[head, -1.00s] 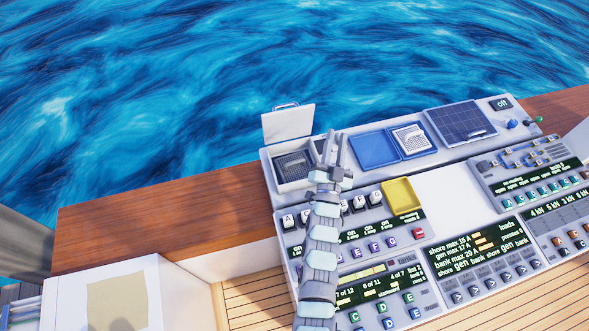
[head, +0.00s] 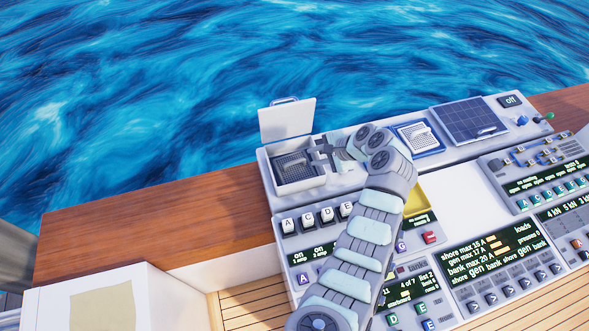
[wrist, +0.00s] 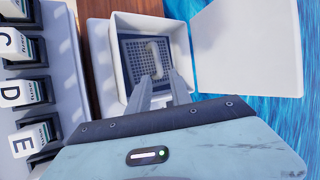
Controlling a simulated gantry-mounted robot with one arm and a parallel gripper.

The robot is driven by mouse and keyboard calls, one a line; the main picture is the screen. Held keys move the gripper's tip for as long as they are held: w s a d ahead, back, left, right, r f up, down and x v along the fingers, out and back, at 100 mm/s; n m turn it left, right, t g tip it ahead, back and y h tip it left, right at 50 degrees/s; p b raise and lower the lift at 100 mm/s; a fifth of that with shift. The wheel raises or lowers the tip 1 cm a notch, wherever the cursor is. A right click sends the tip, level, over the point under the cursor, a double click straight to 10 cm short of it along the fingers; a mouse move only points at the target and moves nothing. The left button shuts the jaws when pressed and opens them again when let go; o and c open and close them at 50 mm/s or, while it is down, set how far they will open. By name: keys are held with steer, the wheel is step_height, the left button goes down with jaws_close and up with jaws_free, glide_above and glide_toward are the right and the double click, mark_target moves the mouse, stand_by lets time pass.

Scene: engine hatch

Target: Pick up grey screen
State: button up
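A dark grey perforated screen (head: 291,164) with a pale raised handle lies in an open white box (head: 300,185) at the console's back left. The screen also shows in the wrist view (wrist: 140,52), inside the box. My gripper (wrist: 159,77) is open, its two fingers spread and pointing toward the handle, with nothing between them. In the head view my gripper (head: 319,148) is at the box's right side. Whether the fingertips touch the screen cannot be told. A second, paler screen (head: 415,136) with a handle lies in a blue-lined recess to the right.
The box's white lid (head: 287,121) stands open at the back. A dark solar-like panel (head: 470,120) is at the right. My arm hides the middle of the console.

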mark_target(296, 162)
steer(key=shift+s+x, duration=0.15)
steer(key=shift+x, duration=1.55)
steer(key=shift+s+x, duration=0.15)
steer(key=shift+x, duration=1.55)
steer(key=b+x, duration=0.2)
steer(key=x, duration=0.1)
steer(key=shift+s+f, duration=0.1)
steer(key=shift+f, duration=0.1)
steer(key=shift+w+a+f+b, duration=0.25)
steer(key=shift+a+b, duration=0.1)
steer(key=shift+b, duration=0.15)
steer(key=shift+c, duration=0.6)
jaws_close()
